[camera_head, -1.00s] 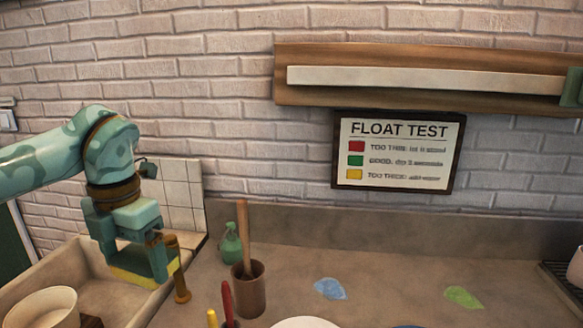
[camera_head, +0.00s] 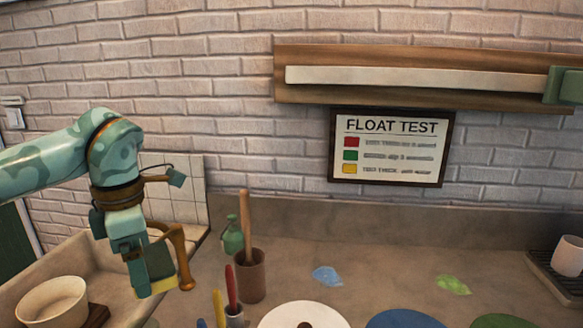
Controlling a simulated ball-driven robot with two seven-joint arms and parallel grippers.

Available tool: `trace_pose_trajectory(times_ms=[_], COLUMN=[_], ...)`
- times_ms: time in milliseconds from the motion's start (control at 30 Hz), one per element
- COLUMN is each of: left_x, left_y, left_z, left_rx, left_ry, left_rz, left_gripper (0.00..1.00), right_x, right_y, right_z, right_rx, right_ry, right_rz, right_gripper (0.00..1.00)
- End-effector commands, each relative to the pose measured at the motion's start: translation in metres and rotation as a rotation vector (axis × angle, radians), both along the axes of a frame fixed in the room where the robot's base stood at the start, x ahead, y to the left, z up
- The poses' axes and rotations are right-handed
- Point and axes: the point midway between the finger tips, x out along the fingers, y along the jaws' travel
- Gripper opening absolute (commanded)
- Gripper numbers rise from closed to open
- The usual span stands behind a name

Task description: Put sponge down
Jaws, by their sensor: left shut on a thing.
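My left gripper (camera_head: 155,285) hangs pointing down at the left, in front of the sink's right side. It is shut on the yellow sponge (camera_head: 140,293), of which only a small strip shows beside the fingers. The rest of the sponge is hidden by the gripper. I cannot tell whether the sponge touches anything below. My right gripper is not in view.
The sink (camera_head: 88,262) holds a cream bowl (camera_head: 52,302). A brown tap (camera_head: 183,262) stands close by the gripper. Right of it are a green bottle (camera_head: 232,236), a brown pot (camera_head: 251,278) and a white plate (camera_head: 285,317). Blue (camera_head: 327,275) and green smears mark the counter.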

Motion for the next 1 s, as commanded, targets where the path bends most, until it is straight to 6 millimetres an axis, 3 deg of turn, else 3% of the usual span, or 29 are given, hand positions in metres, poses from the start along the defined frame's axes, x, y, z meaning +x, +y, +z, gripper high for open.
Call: trace_pose_trajectory(times_ms=[167, 267, 400, 600, 700, 833, 1000], left_x=[-0.005, -0.013, -0.030, -0.060, -0.078, -0.093, -0.099], left_y=[-0.008, -0.014, -0.024, -0.035, -0.039, -0.038, -0.036], left_z=[-0.008, -0.018, -0.038, -0.067, -0.081, -0.094, -0.102], left_rx=[0.001, 0.001, -0.001, -0.002, -0.003, -0.001, 0.001], left_ry=[0.002, 0.002, 0.003, 0.002, 0.001, 0.000, -0.001], left_rz=[-0.437, -0.801, -1.342, -1.941, -2.123, -2.159, -2.154], left_gripper=[0.64, 0.64, 0.64, 0.64, 0.64, 0.64, 0.64], right_x=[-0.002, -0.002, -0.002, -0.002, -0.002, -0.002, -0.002], right_y=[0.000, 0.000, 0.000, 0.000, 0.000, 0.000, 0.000], right_z=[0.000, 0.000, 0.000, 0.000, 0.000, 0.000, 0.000], right_rx=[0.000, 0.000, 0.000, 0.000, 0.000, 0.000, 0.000], right_ry=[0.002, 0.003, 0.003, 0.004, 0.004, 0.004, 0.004], right_rz=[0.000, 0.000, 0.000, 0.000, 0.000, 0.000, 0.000], right_gripper=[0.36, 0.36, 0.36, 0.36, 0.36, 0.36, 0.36])
